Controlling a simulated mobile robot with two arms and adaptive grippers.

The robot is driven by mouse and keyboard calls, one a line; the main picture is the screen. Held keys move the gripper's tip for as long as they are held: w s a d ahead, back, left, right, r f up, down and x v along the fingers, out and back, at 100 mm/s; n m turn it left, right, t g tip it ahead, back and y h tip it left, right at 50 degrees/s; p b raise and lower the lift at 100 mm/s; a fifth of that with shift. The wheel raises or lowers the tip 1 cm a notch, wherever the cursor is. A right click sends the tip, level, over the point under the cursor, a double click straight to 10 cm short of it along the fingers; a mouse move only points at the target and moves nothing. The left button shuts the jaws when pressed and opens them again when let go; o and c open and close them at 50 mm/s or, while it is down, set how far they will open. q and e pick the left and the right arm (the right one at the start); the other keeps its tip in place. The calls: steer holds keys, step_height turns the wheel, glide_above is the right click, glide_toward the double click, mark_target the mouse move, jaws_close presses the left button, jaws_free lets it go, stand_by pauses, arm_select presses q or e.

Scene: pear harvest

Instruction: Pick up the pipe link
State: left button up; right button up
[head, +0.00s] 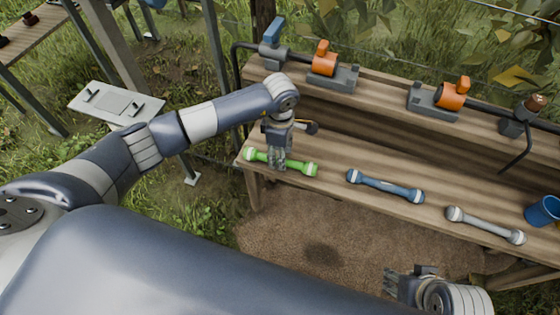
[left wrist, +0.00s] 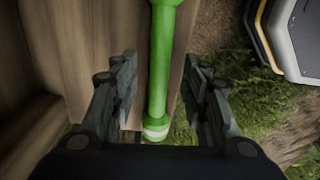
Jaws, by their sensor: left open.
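A green pipe link (head: 300,167) with pale bands near its ends lies on the wooden bench, near its left end. My left gripper (head: 279,163) is over it, pointing down, and covers part of its bar. In the left wrist view the open fingers (left wrist: 161,80) stand on either side of the green link (left wrist: 158,75), with gaps visible on both sides. A blue pipe link (head: 385,186) and a grey pipe link (head: 485,225) lie further right on the bench. My right gripper (head: 392,282) is low at the bottom right, away from the links; its finger opening is unclear.
The bench (head: 335,160) has a raised back shelf with a dark pipe, orange-handled fittings (head: 325,58) and a blue-handled valve (head: 273,45). A blue cup (head: 543,211) stands at the right. The bench is clear between the links.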

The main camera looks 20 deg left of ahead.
arm_select(q)
step_height(320, 180, down, 3)
steer(key=shift+r, duration=0.1)
steer(key=shift+c, duration=0.4)
jaws_close()
